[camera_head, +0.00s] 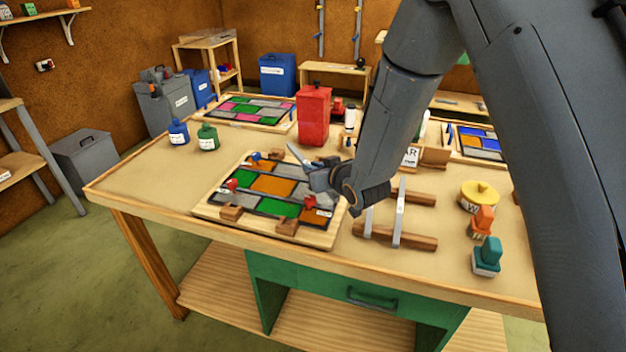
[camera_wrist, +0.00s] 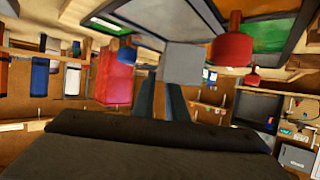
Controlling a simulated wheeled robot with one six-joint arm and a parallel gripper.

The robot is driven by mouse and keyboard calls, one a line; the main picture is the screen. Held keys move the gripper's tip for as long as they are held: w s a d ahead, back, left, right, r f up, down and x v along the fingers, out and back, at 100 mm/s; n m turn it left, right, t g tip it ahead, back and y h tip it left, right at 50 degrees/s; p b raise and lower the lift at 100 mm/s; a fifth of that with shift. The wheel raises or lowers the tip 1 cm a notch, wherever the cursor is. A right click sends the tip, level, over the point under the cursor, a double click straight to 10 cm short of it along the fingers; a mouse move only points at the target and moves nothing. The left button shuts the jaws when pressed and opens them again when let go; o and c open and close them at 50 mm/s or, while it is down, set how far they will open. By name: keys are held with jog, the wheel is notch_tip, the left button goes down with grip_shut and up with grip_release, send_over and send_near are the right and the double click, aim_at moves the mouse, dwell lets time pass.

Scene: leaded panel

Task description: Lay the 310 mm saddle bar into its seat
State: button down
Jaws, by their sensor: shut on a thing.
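The leaded panel (camera_head: 272,186) lies on a wooden board (camera_head: 208,208) on the bench, with green, orange and grey panes. My gripper (camera_head: 318,178) is above the panel's right side, its jaws partly hidden by my own arm. It is shut on a grey metal piece (camera_head: 299,155), apparently the saddle bar, tilted up to the left. In the wrist view a grey flat face (camera_wrist: 184,63) shows at my fingertips (camera_wrist: 162,98). Its length cannot be read. Whether it touches the panel cannot be told. The bar's seat cannot be made out.
Two pale bars (camera_head: 399,212) lie across wooden rails (camera_head: 420,241) to the right. Red-knobbed (camera_head: 232,184) and blue-knobbed (camera_head: 256,157) pieces stand around the panel. A red container (camera_head: 313,114) stands behind it. Blue and green bottles (camera_head: 208,137) stand back left. The front-left bench is clear.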

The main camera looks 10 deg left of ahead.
aim_at(334, 193)
jog(key=shift+f+p, duration=0.55)
jog(key=shift+f, duration=1.7)
jog(key=shift+f, duration=0.1)
jog(key=shift+f, duration=0.25)
jog(key=c, duration=2)
grip_release()
jog(key=shift+c, duration=0.2)
jog(key=shift+s+d+r, duration=0.1)
jog(key=shift+r, duration=0.35)
jog(key=b+v, duration=0.2)
jog(key=v, duration=0.9)
jog(key=shift+s+d+r+b, duration=0.1)
jog(key=shift+s+d+b, duration=0.1)
jog(key=shift+s+b, duration=0.15)
